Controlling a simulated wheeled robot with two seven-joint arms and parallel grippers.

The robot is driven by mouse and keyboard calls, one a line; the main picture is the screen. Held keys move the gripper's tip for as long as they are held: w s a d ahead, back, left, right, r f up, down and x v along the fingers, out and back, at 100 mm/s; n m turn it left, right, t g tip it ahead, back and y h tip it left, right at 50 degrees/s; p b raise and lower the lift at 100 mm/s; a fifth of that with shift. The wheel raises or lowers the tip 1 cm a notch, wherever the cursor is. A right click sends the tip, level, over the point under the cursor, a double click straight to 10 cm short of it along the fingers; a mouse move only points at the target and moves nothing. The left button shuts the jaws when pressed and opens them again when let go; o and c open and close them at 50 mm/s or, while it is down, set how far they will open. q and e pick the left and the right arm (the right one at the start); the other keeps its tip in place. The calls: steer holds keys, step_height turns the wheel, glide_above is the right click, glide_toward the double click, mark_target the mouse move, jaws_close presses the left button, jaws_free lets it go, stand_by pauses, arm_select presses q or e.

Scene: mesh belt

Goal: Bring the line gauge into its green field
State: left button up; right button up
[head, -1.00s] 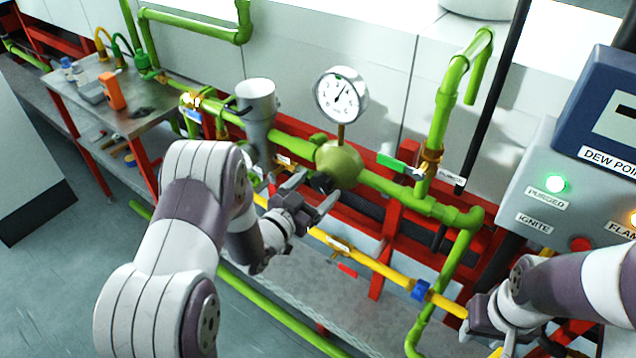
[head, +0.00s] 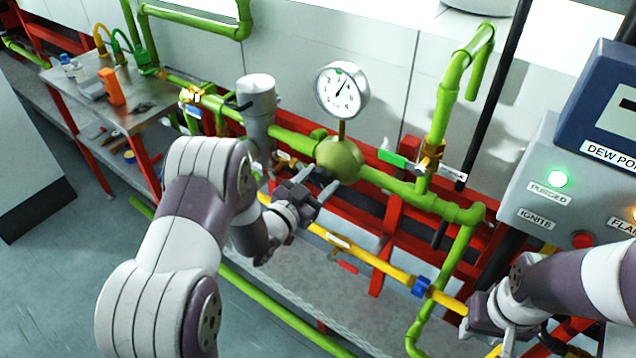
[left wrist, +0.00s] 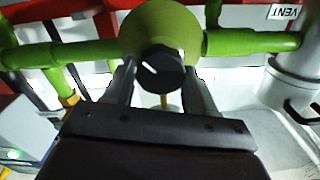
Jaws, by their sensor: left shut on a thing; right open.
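The round white line gauge (head: 342,92) stands on a stem above the olive-green regulator body (head: 339,158). Its needle points to the upper right; a small green mark shows near the top of the dial. The regulator's black knob (left wrist: 160,72) faces the left wrist camera, with a white mark on it. My left gripper (head: 318,182) is shut on this knob, one finger on each side. In the head view the fingers mostly hide the knob. My right gripper (head: 488,332) is open at the lower right, away from the gauge, partly cut by the frame's edge.
Green pipes (head: 395,188) run both sides of the regulator, with a green-handled valve (head: 398,160) to the right. A yellow pipe (head: 375,262) with a blue fitting runs below. A grey control box (head: 545,190) stands right. A side table (head: 135,118) with tools is left.

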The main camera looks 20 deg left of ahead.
arm_select(q)
steer(key=m+b, duration=0.3)
steer(key=shift+f, duration=0.3)
steer(key=shift+s+d+r+m+b, duration=0.1)
steer(key=shift+m+b, duration=1.15)
steer(key=shift+m, duration=0.25)
steer(key=o, duration=1)
steer(key=shift+o, duration=0.2)
steer(key=shift+r, duration=0.1)
steer(key=b+v, duration=0.1)
steer(key=v, duration=1.1)
steer(key=shift+s, duration=0.3)
